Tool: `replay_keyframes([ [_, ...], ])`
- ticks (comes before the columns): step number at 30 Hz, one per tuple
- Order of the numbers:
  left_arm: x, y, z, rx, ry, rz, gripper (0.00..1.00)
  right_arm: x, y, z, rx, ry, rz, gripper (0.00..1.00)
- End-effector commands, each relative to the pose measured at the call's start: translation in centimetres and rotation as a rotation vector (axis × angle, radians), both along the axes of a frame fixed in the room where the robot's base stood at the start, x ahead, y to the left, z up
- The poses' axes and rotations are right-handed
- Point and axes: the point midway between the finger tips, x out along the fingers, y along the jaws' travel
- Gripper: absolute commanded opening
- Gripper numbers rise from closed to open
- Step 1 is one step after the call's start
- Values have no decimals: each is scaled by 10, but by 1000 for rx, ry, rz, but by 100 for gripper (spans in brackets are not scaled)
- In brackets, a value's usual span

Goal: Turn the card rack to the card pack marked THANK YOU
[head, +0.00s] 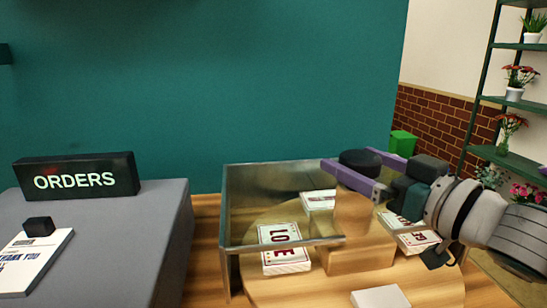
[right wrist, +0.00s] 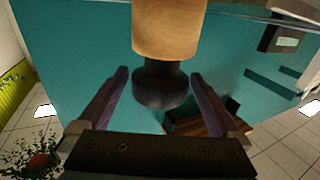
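The card rack is a round wooden turntable (head: 330,287) with a central wooden post (head: 352,215) topped by a black knob (head: 360,160). A pack marked LOVE (head: 283,249) lies on its left side. Other packs lie at the back (head: 318,199), at the right (head: 416,240) and at the front (head: 381,297); I cannot read their markings. My right gripper (head: 347,162) is open at the knob, one purple finger on either side. In the right wrist view the knob (right wrist: 160,84) sits between the fingers, with narrow gaps. My left gripper is out of view.
A clear guard (head: 232,246) stands around the rack's left and back. At the left, a grey stand (head: 150,240) carries an ORDERS sign (head: 76,177) and an order sheet (head: 42,262) reading THANK YOU, under a small black block (head: 38,226). A plant shelf (head: 500,103) stands right.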

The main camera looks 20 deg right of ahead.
Motion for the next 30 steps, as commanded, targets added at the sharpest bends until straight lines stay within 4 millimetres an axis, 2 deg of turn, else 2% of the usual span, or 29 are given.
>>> replay_keyframes([
  [2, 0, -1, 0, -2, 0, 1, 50, 0, 0, 0, 0, 0, 0, 90],
  [26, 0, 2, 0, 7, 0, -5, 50, 0, 0, 0, 0, -1, 1, 0],
  [30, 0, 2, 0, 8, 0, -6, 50, 0, 0, 0, 0, -1, 1, 0],
])
